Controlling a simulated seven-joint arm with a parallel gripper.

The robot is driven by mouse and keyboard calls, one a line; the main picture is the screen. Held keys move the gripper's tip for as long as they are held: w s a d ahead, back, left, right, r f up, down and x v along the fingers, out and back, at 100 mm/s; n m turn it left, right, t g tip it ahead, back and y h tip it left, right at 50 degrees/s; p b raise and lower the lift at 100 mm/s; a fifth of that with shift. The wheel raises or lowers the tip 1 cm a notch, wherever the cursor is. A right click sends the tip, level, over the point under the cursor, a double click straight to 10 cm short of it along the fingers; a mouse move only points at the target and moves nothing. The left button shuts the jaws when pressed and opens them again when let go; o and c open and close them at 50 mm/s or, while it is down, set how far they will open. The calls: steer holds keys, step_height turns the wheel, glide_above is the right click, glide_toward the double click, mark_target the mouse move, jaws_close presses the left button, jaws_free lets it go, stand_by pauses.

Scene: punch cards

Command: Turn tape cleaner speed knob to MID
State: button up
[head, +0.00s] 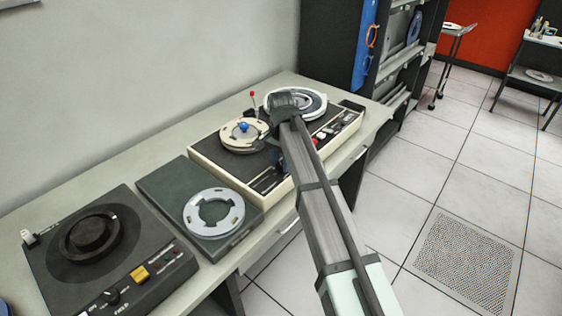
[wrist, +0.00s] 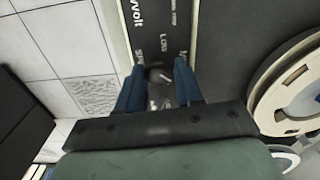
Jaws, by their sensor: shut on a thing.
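The tape cleaner (head: 196,152) is a cream-edged machine with a dark top on the bench, with reels on it. Its dark front panel shows in the wrist view (wrist: 150,20), with the label LOW and other labels partly hidden. My gripper (wrist: 159,68) has its blue fingers shut on the speed knob (wrist: 158,75), one on each side. The knob's pointer and the setting it marks are hard to make out. In the head view my gripper (head: 277,160) is over the machine's front, and my arm hides the knob.
A cream reel with a blue centre (head: 243,132) and a red-tipped lever (head: 252,95) stand close to my gripper. Left are a grey ring on a green case (head: 160,184) and a dark machine with a black spindle (head: 90,238). A shelf rack (head: 400,60) stands behind right.

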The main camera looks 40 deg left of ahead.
mark_target(281, 165)
steer(key=n, duration=0.3)
steer(key=shift+n, duration=2.2)
steer(key=o, duration=1)
steer(key=shift+o, duration=0.2)
step_height(281, 165, up, 14)
steer(key=shift+f, duration=0.1)
